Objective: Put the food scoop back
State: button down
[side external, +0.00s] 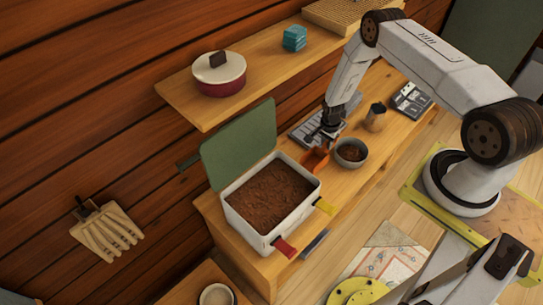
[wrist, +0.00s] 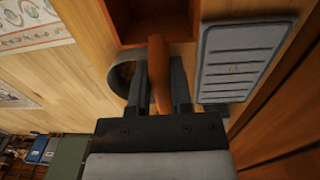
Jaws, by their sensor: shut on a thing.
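My gripper (side external: 324,138) is shut on the handle of the orange food scoop (side external: 314,160), just right of the bin. In the wrist view the orange handle (wrist: 158,70) runs between the fingers of my gripper (wrist: 159,92); the wide, hollow scoop head (wrist: 150,12) is cut off at the top edge. A white bin (side external: 247,218) full of brown food stands on the wooden shelf, its green lid (side external: 240,145) open against the wall. A grey bowl (side external: 352,160) holding brown food is right of the scoop. I cannot tell whether the scoop touches the shelf.
A grey slatted tray (side external: 302,132) lies behind my gripper; it also shows in the wrist view (wrist: 240,60). Above, an upper shelf (side external: 190,92) carries a red and white pot (side external: 220,78) and a teal block (side external: 294,38).

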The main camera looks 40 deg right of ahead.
jog(key=shift+f, duration=0.1)
jog(key=shift+f, duration=2)
jog(key=shift+f, duration=0.6)
jog(key=c, duration=0.5)
grip_release()
jog(key=shift+c, duration=0.2)
jog(key=shift+r, duration=0.15)
jog(key=shift+w+r, duration=0.2)
jog(key=shift+r, duration=6.25)
